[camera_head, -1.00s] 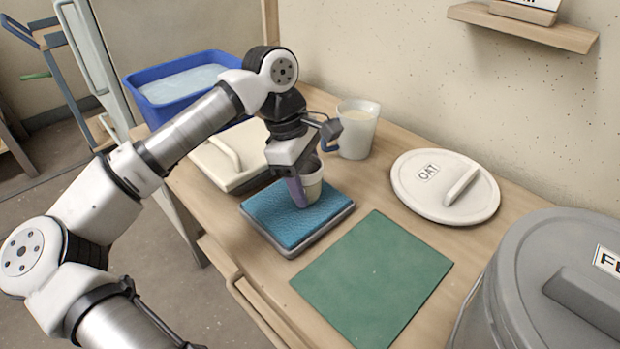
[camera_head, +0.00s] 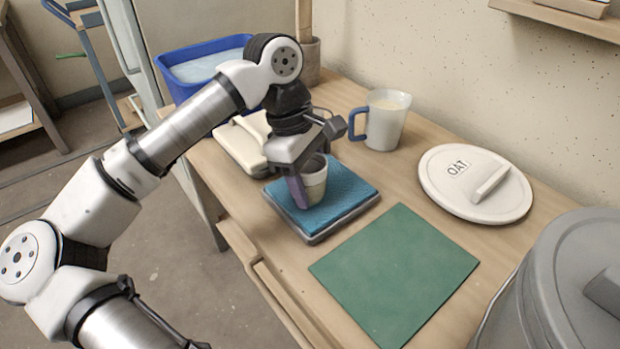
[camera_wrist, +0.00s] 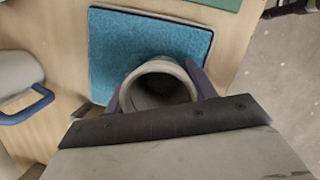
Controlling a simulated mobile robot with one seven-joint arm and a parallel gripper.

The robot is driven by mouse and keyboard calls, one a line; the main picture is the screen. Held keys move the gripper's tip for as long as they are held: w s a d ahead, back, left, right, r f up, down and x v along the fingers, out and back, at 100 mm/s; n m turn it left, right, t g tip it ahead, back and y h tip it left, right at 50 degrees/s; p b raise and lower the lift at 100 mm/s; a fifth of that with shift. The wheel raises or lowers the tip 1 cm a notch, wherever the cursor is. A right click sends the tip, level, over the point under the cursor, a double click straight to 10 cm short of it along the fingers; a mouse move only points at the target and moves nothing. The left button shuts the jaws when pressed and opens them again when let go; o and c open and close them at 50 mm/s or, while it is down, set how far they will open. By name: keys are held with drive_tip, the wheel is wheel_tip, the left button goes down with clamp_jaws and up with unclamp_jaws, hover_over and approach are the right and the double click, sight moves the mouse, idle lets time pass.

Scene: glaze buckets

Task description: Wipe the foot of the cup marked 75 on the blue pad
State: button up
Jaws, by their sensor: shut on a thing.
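A pale grey-white cup (camera_head: 314,182) is held upright at the blue pad (camera_head: 345,190), which lies in a grey tray on the table. My gripper (camera_head: 304,186) is shut on the cup, with its purple fingers on the cup's sides. In the wrist view the open mouth of the cup (camera_wrist: 158,88) shows between the fingers, over the near part of the blue pad (camera_wrist: 140,40). The cup's foot is at or just above the pad; I cannot tell whether it touches. No number on the cup can be read.
A white pitcher with a blue handle (camera_head: 385,120) stands behind the pad. A white lid marked OAT (camera_head: 475,183) and a green mat (camera_head: 393,272) lie to the right. A grey bucket (camera_head: 560,285) is at front right, a blue basin (camera_head: 205,72) at back left.

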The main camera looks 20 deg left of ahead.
sight(343, 182)
drive_tip(key=shift+w+d, duration=0.6)
drive_tip(key=shift+w, duration=0.3)
drive_tip(key=shift+w+d, duration=0.6)
drive_tip(key=shift+w, duration=0.3)
drive_tip(key=shift+w+d, duration=0.6)
drive_tip(key=shift+w, duration=0.3)
drive_tip(key=shift+s+a+b, duration=0.25)
drive_tip(key=shift+s+a, duration=0.4)
drive_tip(key=shift+s, duration=0.35)
drive_tip(key=shift+s+a+b, duration=0.3)
drive_tip(key=shift+s+a, duration=0.35)
drive_tip(key=shift+s, duration=0.3)
drive_tip(key=shift+s+a+b, duration=0.25)
drive_tip(key=shift+s+a, duration=0.4)
drive_tip(key=shift+s, duration=0.35)
drive_tip(key=shift+r, duration=0.15)
drive_tip(key=shift+r+p, duration=2.25)
drive_tip(key=shift+r, duration=1.2)
